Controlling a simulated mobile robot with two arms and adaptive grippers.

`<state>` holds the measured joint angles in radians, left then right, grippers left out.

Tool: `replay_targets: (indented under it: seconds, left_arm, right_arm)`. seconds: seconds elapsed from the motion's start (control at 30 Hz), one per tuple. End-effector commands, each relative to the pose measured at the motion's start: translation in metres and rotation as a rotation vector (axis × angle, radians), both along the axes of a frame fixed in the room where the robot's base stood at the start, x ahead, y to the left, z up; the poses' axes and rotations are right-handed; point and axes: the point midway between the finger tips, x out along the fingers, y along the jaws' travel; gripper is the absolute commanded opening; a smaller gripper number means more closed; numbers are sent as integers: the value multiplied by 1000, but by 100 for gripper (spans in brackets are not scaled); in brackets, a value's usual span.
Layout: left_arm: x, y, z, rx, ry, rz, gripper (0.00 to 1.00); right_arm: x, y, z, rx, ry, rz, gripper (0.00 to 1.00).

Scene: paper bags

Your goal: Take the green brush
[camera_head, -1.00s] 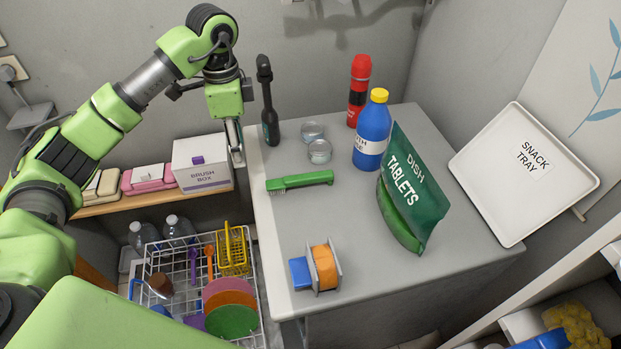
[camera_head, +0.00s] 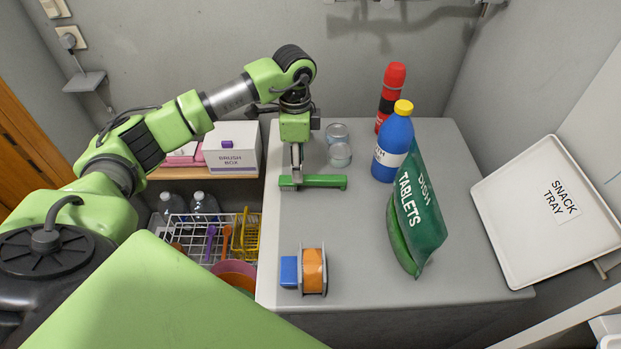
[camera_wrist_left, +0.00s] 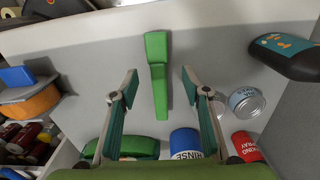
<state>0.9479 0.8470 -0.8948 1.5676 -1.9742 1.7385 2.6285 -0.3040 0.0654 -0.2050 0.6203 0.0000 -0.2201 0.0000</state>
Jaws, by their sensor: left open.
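The green brush (camera_head: 325,182) lies flat on the grey counter (camera_head: 370,240) near its left edge. My left gripper (camera_head: 297,178) is above its left end in the head view and hides part of it. In the left wrist view the brush (camera_wrist_left: 158,75) lies lengthwise between the two spread fingers of my left gripper (camera_wrist_left: 159,73). The fingers are open and hold nothing. Contact with the brush or counter cannot be told. My right gripper is not in view.
A blue bottle (camera_head: 392,150), red flask (camera_head: 391,90) and green tablets bag (camera_head: 419,210) stand to the right. A tape roll (camera_head: 313,270) is in front. The counter's middle is clear.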

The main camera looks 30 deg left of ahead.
Motion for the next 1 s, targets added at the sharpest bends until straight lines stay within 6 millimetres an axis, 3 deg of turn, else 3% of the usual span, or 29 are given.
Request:
replay_targets:
  seconds: [0.17,0.33,0.5,0.77,0.9,0.93,1.0]
  left_arm:
    - [-2,0,-11,-1,3,0,43]
    - [-7,3,-35,0,4,1,43]
    - [-5,2,-55,-1,0,0,43]
    - [-5,3,-58,0,-1,0,43]
    - [-5,3,-58,0,-1,0,7]
    - [-5,3,-58,0,-1,0,1]
    - [-5,3,-58,0,-1,0,1]
  right_arm:
    - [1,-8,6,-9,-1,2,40]
    - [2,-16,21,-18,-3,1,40]
    - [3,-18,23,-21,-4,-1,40]
    - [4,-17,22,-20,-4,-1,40]
    - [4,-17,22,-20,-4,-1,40]
    - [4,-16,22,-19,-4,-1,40]
    - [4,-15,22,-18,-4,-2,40]
